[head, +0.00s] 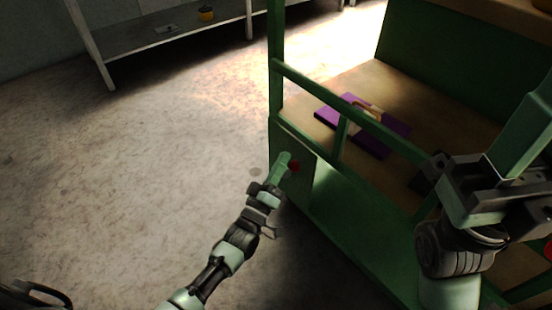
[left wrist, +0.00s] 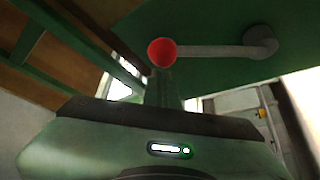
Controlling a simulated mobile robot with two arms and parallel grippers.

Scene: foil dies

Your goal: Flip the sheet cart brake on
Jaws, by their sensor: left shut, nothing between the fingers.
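The sheet cart (head: 345,220) is green, with a rail frame and a tan deck. Its brake lever has a red knob (head: 295,166) on the cart's near end panel. In the left wrist view the red knob (left wrist: 162,52) sits at the end of a grey rod (left wrist: 215,51), which runs right to a round pivot (left wrist: 260,41) on the green panel. My left gripper (head: 284,160) is shut and empty, its fingertips beside the knob; contact cannot be told. Its fingers (left wrist: 162,88) show just below the knob. My right gripper (head: 520,130) is over the cart; its jaw state is unclear.
A purple flat item (head: 338,108) with a tan piece on it lies on the cart deck (head: 375,80). A shelf table (head: 165,45) with a small yellow object (head: 206,13) stands at the back left. The concrete floor left of the cart is clear.

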